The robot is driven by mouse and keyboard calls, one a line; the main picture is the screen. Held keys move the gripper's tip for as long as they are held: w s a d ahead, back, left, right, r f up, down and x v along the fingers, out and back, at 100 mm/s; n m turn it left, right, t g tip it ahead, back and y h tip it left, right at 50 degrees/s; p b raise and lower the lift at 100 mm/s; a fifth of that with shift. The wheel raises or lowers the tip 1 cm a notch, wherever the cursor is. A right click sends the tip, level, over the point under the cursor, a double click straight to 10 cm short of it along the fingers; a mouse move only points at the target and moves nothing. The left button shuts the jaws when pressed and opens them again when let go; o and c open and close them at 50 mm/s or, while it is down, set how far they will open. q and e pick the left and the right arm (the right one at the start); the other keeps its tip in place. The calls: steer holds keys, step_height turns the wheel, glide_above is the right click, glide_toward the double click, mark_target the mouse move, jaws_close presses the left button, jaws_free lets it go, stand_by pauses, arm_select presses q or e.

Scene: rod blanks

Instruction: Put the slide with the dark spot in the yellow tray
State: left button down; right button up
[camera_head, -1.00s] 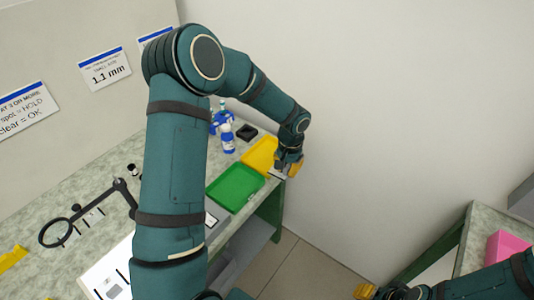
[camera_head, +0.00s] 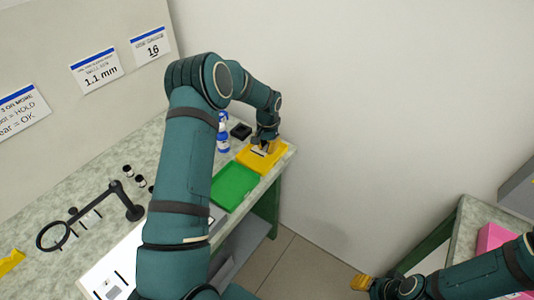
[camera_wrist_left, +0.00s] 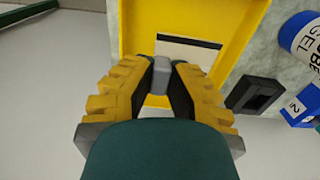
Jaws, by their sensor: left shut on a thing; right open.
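The yellow tray (camera_head: 273,161) stands at the far end of the bench and fills the upper middle of the left wrist view (camera_wrist_left: 130,30). My left gripper (camera_wrist_left: 161,75) is over it, shut on the grey block of a slide. The slide's pale plate (camera_wrist_left: 190,52), with a dark band along its far edge, shows beyond the fingers, inside the tray's outline. Whether it touches the tray floor I cannot tell. A separate dark spot is not clear. My right gripper (camera_head: 362,283) is open and empty, low at the right of the head view, away from the bench.
A green tray (camera_head: 234,187) sits beside the yellow one and looks empty. A blue-and-white bottle (camera_head: 223,136) and a black block (camera_head: 241,131) stand behind. A magnifier on a stand (camera_head: 54,236) is at the left. A pink container (camera_head: 494,237) is on the right table.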

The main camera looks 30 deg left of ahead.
arm_select(q)
step_height(320, 180, down, 3)
steer(key=shift+f, duration=0.15)
steer(key=c, duration=1.4)
jaws_free()
steer(key=shift+f+b, duration=0.15)
steer(key=shift+b, duration=0.15)
steer(key=shift+o, duration=0.2)
